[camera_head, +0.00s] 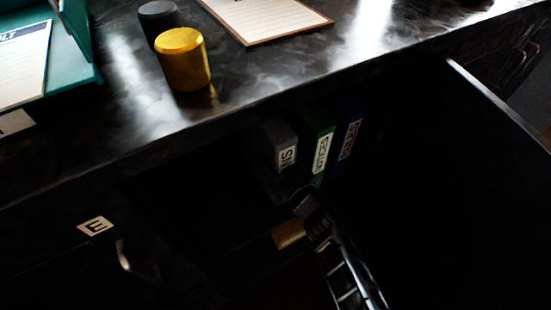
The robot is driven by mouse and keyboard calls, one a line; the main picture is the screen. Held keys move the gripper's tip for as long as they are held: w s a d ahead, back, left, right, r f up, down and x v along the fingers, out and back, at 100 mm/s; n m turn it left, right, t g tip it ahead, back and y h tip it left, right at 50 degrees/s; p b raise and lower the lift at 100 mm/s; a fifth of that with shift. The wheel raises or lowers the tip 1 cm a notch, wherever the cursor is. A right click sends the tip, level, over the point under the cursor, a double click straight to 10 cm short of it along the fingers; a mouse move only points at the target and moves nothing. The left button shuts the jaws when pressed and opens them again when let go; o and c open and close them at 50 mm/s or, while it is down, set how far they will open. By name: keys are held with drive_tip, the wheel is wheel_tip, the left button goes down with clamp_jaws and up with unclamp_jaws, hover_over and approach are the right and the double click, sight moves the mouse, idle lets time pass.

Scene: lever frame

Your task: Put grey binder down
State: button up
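The grey binder (270,141) stands roughly upright inside the dark open cabinet (180,212) under the counter. Its white spine label faces out and its lower part is lost in shadow. A green binder (318,134) and a blue binder (353,124) stand to its right. My gripper (298,198) reaches in from the lower right and is at the lower end of the grey binder. The fingers are dark and hard to make out, so I cannot tell whether they touch or grip the binder.
The dark counter (235,115) holds a yellow cylinder (185,62), a black cylinder (158,18), a clipboard (266,15) and a teal holder (60,75). An open door or panel (500,96) stands at right. A yellowish block (289,234) shows below my gripper. The cabinet's left looks empty but dark.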

drive_tip(key=o, duration=0.4)
drive_tip(key=shift+r, duration=0.15)
drive_tip(key=p+v, duration=0.2)
drive_tip(key=v, duration=1)
drive_tip(key=shift+p, duration=0.4)
